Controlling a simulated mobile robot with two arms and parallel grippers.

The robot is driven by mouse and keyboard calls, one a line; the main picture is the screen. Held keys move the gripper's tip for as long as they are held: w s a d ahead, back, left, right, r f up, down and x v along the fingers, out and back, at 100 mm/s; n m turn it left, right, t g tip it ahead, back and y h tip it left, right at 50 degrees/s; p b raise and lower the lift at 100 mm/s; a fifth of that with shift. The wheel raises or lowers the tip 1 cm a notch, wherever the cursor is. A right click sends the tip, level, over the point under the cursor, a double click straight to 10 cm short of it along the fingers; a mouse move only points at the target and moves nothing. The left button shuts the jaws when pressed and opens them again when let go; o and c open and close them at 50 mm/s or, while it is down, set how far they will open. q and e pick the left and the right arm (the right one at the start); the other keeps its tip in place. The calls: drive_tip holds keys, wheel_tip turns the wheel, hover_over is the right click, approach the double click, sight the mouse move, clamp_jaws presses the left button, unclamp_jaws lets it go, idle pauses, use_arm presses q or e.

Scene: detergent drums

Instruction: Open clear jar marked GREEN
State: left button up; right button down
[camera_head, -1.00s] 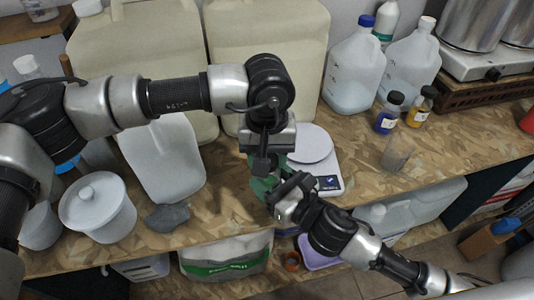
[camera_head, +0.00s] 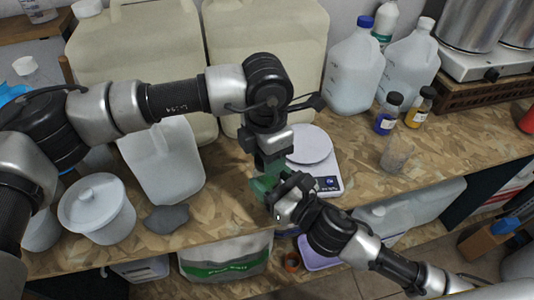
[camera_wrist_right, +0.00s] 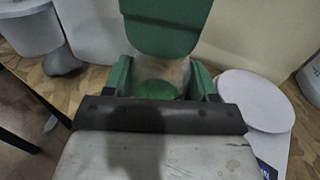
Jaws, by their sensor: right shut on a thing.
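My right gripper (camera_head: 268,188) reaches in from the lower right, over the front edge of the bench. In the right wrist view its green fingers (camera_wrist_right: 162,80) are shut on a small clear jar (camera_wrist_right: 180,72). A green round patch (camera_wrist_right: 157,90) shows at the jar; I cannot tell if it is contents or label. My left gripper (camera_head: 268,163) points down from above, right over the jar. A broad green piece in the right wrist view, probably its finger (camera_wrist_right: 165,25), hides the jar's top. Whether the left jaws grip a lid is hidden.
A white scale (camera_head: 312,145) stands just right of the grippers. A white lidded tub (camera_head: 97,208) and a grey lump (camera_head: 166,218) are to the left. Large beige drums (camera_head: 265,50) stand behind. Blue and amber bottles (camera_head: 388,113) and a clear beaker (camera_head: 396,155) are to the right.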

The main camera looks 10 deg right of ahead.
use_arm(q)
drive_tip(key=n, duration=0.7)
drive_tip(key=shift+w+a+r, duration=0.1)
drive_tip(key=shift+w+a, duration=0.1)
drive_tip(key=shift+w, duration=0.05)
use_arm(e)
drive_tip(key=shift+s+a, duration=0.2)
drive_tip(key=shift+s, duration=0.05)
use_arm(q)
drive_tip(key=shift+r, duration=0.15)
drive_tip(key=shift+r, duration=0.6)
use_arm(e)
drive_tip(key=shift+d+f, duration=0.1)
use_arm(q)
drive_tip(key=shift+s+r, duration=0.2)
drive_tip(key=shift+r, duration=0.1)
use_arm(e)
drive_tip(key=shift+w, duration=0.1)
use_arm(q)
drive_tip(key=shift+d, duration=0.1)
drive_tip(key=shift+s+r, duration=0.1)
drive_tip(key=shift+r, duration=1.9)
use_arm(e)
drive_tip(key=shift+w+d, duration=0.1)
drive_tip(key=shift+d, duration=0.05)
